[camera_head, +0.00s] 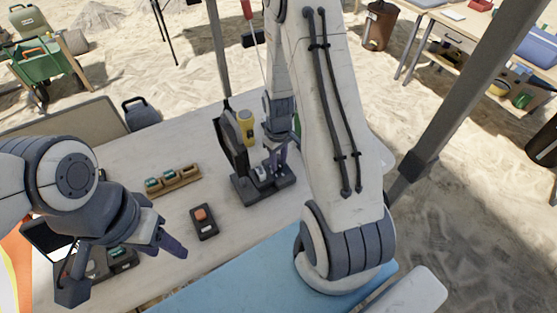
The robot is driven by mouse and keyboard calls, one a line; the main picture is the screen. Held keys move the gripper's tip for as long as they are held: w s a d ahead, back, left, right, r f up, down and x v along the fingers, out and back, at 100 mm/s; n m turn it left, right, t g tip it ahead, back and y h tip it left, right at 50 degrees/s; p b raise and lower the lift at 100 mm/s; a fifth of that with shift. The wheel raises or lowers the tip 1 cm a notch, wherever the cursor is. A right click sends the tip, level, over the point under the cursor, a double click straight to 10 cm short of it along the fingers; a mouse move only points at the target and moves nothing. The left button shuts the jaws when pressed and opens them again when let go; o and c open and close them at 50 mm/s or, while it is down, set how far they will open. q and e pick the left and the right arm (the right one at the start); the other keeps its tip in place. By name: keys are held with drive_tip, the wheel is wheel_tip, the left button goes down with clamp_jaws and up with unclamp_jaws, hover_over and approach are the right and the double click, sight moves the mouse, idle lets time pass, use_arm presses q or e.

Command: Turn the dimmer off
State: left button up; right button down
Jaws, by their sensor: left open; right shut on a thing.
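A dark device (245,190) with an upright black panel stands on the table near the middle; I cannot tell if it is the dimmer. My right gripper (276,162) reaches down from above to the right part of its base. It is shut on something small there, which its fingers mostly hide. A small dark box with an orange button (204,222) lies apart on the table, left of and nearer than the device. My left gripper (122,267) is open at the lower left, fingers spread above dark items with a green part (118,253).
A wooden holder (174,181) with small green-topped pieces lies left of the device. A blue mat (235,285) covers the front edge. A grey post (440,120) rises at right. My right arm blocks the right of the table.

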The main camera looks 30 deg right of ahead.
sight(279, 164)
drive_tip(key=c, duration=0.6)
unclamp_jaws()
wheel_tip(279, 164, up, 10)
drive_tip(key=shift+r, duration=0.25)
